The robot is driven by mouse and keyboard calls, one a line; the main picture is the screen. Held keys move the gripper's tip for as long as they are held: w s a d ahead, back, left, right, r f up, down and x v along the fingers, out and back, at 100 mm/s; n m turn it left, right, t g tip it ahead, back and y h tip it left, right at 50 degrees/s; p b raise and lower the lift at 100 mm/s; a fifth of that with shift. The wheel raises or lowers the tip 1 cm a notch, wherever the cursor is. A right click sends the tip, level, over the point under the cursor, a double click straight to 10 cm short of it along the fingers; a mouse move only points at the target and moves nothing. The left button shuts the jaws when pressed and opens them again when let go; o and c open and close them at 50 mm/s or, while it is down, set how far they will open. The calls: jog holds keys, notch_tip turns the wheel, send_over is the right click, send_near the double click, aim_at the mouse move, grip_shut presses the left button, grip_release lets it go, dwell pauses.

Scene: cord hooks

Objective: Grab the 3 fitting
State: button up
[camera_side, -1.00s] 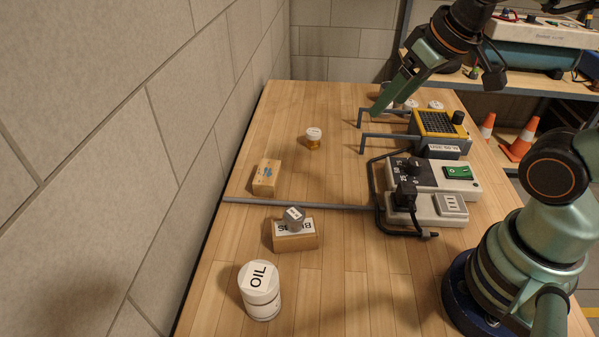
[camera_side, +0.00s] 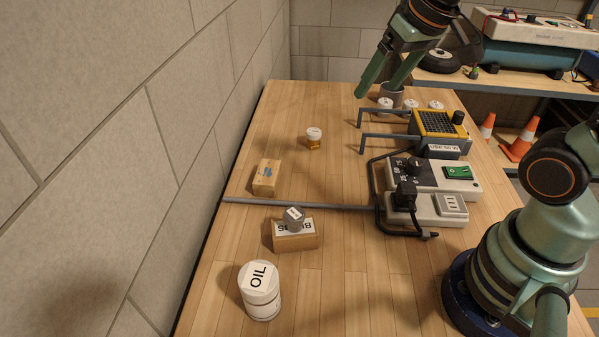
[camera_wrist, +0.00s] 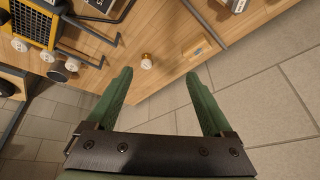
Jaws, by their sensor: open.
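Several small white-topped pieces stand on the bench, and I cannot read a 3 on any of them. Three form a row at the far end: a left one (camera_side: 385,103), a middle one (camera_side: 411,104) and a right one (camera_side: 436,105). They also show at the left of the wrist view (camera_wrist: 47,55). An amber piece with a white cap (camera_side: 314,138) stands alone mid-bench; the wrist view shows it (camera_wrist: 147,61) just beyond and between my fingertips. My gripper (camera_side: 377,91) is open and empty, above the far end of the bench, apart from all of them.
A grey cup (camera_side: 393,91) stands behind the row. Two bent hooks (camera_side: 376,136) jut left by a yellow-framed unit (camera_side: 440,125). A grey bar (camera_side: 300,204) crosses the bench. Nearer are a wooden block (camera_side: 266,178), a grey piece (camera_side: 293,217) on a box (camera_side: 295,237), and an oil can (camera_side: 260,292).

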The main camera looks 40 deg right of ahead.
jog(key=w+d+m+g, duration=0.1)
jog(key=w+m, duration=0.2)
jog(key=w, duration=0.4)
jog(key=m+g, duration=0.4)
jog(key=m, duration=0.6)
send_over(314, 131)
notch_tip(314, 131, down, 15)
jog(key=f, duration=0.6)
jog(key=shift+s+a, duration=0.15)
jog(key=shift+a, duration=0.2)
jog(key=shift+d+f, duration=0.15)
jog(key=shift+f, duration=1.15)
jog(key=shift+d+f, duration=0.15)
jog(key=shift+f, duration=1.15)
jog(key=shift+r, duration=0.1)
grip_shut()
